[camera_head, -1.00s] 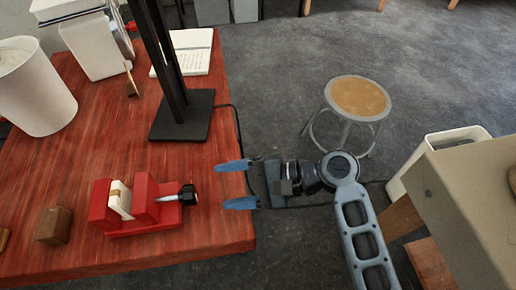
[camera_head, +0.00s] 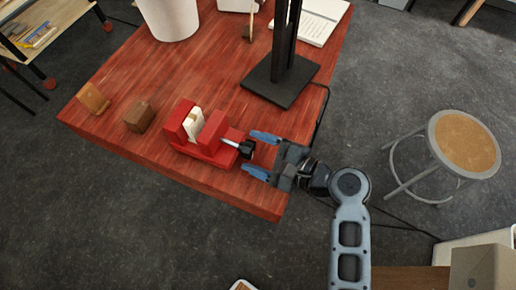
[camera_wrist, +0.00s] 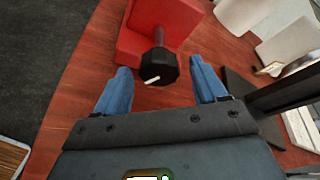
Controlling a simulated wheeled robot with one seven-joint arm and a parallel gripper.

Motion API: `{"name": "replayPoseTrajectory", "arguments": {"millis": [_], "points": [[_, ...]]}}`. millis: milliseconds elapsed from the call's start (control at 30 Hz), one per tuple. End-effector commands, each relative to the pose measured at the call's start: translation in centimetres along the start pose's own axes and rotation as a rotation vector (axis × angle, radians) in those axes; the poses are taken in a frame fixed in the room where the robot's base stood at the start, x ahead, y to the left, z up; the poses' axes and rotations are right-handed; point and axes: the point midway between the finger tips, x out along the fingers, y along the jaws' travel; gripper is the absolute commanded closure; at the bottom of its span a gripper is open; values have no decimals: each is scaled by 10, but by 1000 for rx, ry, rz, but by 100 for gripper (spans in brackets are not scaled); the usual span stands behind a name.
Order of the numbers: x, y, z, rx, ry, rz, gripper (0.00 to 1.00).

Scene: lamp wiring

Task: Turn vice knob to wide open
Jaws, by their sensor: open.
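The red vice (camera_head: 202,134) sits on the red wooden table near its front right corner. A white block (camera_head: 193,123) is between its jaws. Its black knob (camera_head: 246,149) sticks out on a metal screw toward my gripper. My gripper (camera_head: 260,155) is open, its two blue fingers pointing at the knob. In the wrist view the black knob (camera_wrist: 160,67) with a white mark lies just beyond and between the open fingertips (camera_wrist: 158,80). The fingers do not appear to touch it. The red vice body (camera_wrist: 135,43) is behind it.
A black lamp stand base (camera_head: 281,80) is on the table behind the vice. A brown wooden block (camera_head: 139,117) and another small wooden piece (camera_head: 93,98) lie to the left. A white bin (camera_head: 170,18) is at the back. A stool (camera_head: 465,143) stands on the floor at right.

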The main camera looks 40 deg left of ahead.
Motion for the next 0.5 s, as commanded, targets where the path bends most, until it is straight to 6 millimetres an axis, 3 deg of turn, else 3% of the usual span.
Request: {"name": "replayPoseTrajectory", "arguments": {"millis": [267,500], "points": [[1,0,0,0,0,0,30],[1,0,0,-1,0,0,53]]}}
